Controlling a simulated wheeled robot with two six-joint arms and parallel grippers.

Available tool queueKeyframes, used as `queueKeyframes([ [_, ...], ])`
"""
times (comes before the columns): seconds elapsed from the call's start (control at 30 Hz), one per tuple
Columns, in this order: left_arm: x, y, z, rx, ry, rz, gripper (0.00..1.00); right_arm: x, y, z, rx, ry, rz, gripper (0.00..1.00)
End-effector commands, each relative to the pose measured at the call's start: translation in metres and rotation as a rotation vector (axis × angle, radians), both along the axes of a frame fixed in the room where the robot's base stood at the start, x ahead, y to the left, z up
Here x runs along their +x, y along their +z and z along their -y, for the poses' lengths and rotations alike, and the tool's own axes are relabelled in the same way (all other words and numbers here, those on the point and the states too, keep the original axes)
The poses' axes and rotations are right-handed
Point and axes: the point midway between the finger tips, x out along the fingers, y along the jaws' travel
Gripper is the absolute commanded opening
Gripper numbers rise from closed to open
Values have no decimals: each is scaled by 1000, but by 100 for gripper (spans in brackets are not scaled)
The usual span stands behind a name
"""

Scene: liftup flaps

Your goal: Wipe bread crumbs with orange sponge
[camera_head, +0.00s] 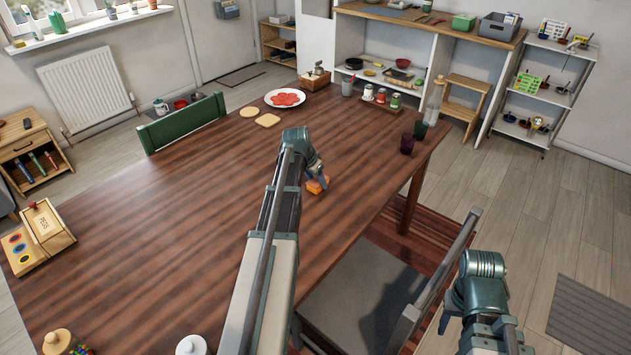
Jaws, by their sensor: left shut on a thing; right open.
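The orange sponge (316,187) is on or just above the wooden table (190,190), right of the middle. My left gripper (318,180) points down and is shut on the sponge; its fingers partly cover it. My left arm hides part of the table. Bread crumbs cannot be made out at this size. My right gripper (444,322) is open and empty, low at the right, beyond the table edge and beside a chair.
Two bread slices (267,120) and a plate (268,98) with red slices lie at the far side. Jars (381,97) and dark cups (407,143) stand near the right edge. A chair (365,300) is at the right. The table's left middle looks clear.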

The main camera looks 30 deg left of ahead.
Motion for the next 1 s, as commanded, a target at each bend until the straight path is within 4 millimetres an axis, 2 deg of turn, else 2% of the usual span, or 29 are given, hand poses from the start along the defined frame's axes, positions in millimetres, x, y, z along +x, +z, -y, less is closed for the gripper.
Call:
queueKeyframes([
  [0.17, 0, 9, 0, 0, 0, 0, 10, 0, 9, 0, 0, 0, 0, 50],
  [0.7, 0, 60, 0, 0, 0, 0, 10, 0, 60, 0, 0, 0, 0, 50],
  [1.0, 0, 60, 0, 0, 0, 0, 10, 0, 60, 0, 0, 0, 0, 50],
])
